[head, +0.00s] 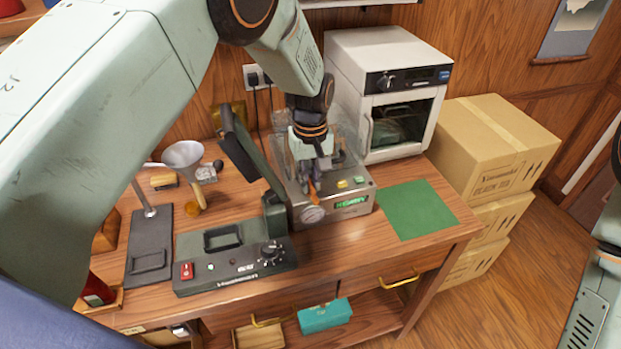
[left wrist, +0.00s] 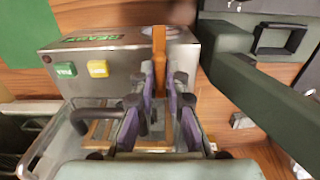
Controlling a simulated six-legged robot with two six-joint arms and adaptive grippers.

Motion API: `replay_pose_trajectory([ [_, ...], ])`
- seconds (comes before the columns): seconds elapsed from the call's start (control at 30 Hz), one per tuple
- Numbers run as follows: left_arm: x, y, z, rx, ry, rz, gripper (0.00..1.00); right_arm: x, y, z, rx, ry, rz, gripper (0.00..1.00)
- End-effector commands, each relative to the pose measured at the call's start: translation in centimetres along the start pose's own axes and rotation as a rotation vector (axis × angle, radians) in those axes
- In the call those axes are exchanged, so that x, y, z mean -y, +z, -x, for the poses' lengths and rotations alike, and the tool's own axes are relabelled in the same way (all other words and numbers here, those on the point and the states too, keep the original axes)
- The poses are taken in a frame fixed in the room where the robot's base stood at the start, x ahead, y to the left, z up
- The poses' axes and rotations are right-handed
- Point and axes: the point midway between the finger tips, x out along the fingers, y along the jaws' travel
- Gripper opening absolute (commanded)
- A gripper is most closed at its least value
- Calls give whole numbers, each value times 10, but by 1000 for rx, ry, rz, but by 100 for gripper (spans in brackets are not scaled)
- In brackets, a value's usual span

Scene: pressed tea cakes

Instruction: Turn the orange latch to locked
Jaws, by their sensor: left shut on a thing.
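The orange latch (head: 313,190) is a narrow upright bar at the front of the grey metal press (head: 345,210). In the left wrist view the latch (left wrist: 159,48) stands between my fingers, its top end near the press's front face. My left gripper (head: 312,178) comes down from above and is shut on the latch; the fingers with purple pads show in the left wrist view (left wrist: 160,88). The fingers hide part of the latch. The press has a clear cover, a round gauge (head: 313,214), a green display, a yellow button and a green button. My right gripper is out of view.
A black sealer-like device (head: 235,265) with a raised arm stands left of the press. A white oven (head: 404,105) stands behind right. A green mat (head: 418,209) lies bare at the right. A funnel stand (head: 150,230) is at the left. Cardboard boxes (head: 495,150) stand beside the table.

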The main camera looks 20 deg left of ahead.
Motion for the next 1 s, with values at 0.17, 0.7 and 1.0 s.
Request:
replay_pose_trajectory([
  [0.17, 0, 1, 0, 3, -2, 16, 0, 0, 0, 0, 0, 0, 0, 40],
  [0.7, 0, 1, 0, 2, -1, 16, 30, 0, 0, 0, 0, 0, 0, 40],
  [1.0, 0, 0, 0, 1, 0, 15, 34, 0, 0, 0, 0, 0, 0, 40],
])
